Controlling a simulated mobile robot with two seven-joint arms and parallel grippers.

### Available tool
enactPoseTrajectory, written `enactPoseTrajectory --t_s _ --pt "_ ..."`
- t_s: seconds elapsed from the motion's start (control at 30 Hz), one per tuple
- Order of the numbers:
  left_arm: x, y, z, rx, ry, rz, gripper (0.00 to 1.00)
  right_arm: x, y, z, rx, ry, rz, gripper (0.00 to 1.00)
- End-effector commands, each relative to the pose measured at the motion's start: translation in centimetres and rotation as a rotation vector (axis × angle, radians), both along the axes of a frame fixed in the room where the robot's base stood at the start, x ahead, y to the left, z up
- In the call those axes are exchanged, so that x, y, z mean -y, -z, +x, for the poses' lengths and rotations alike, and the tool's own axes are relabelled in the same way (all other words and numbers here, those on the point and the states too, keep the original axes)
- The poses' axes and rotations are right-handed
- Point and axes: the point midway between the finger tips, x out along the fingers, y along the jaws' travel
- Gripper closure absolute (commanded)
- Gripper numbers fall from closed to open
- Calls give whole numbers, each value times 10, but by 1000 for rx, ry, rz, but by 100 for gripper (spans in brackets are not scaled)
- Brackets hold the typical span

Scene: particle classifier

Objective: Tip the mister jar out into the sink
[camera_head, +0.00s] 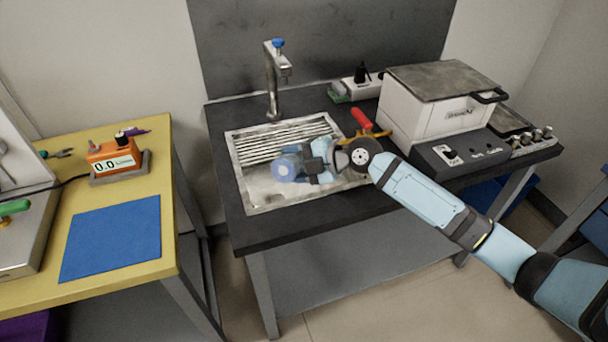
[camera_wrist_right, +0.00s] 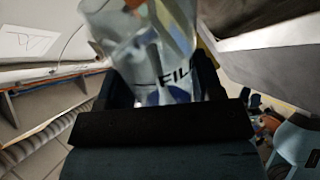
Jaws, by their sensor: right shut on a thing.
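The sink (camera_head: 256,188) is a metal basin with a ridged drainer, set in the black counter. My right gripper (camera_head: 308,165) is over the sink, reaching in from the right, and is shut on the mister jar (camera_head: 286,169). The jar lies tipped over on its side, with a round bluish end showing to the left. In the right wrist view, the clear jar (camera_wrist_right: 160,45) with dark lettering is held between the fingers. The gripper hides part of the jar. I cannot tell what is inside it. My left gripper is not in view.
A tap (camera_head: 272,85) with a blue top stands behind the sink. A red-handled tool (camera_head: 362,119) lies close to the right of it. A white lidded machine (camera_head: 430,105) stands farther right. A yellow table (camera_head: 150,215) with a blue mat (camera_head: 112,238) is at the left.

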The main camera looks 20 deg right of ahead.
Motion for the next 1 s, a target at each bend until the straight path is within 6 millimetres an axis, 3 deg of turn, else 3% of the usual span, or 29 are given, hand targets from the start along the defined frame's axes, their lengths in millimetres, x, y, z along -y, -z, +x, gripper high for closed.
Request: enactPoseTrajectory --t_s 1.0 --pt "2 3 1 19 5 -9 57 4 -5 5 -85 0 74 66"
